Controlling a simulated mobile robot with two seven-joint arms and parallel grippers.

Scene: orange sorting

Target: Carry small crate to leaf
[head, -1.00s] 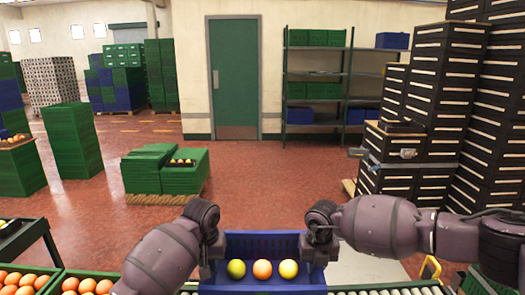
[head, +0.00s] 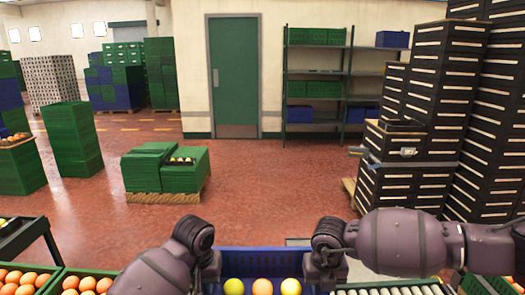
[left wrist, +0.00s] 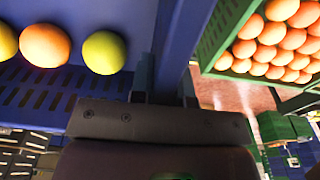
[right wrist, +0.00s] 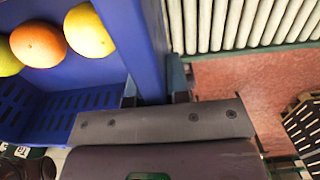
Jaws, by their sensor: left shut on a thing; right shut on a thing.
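The small crate is blue with slotted walls (head: 262,254) and sits at the bottom middle of the head view. It holds an orange fruit (head: 262,287) between two yellow-green ones (head: 234,287) (head: 291,286). My left gripper (head: 211,272) is shut on the crate's left wall; the left wrist view shows its fingers around the blue wall (left wrist: 183,45). My right gripper (head: 327,272) is shut on the right wall, also seen in the right wrist view (right wrist: 146,45). No leaf can be made out.
A roller conveyor (head: 390,290) runs beside the crate at right. Green crates of oranges (head: 62,275) stand at lower left. Tall black crate stacks (head: 425,110) rise at right. A low green stack (head: 165,172) stands on the open red floor.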

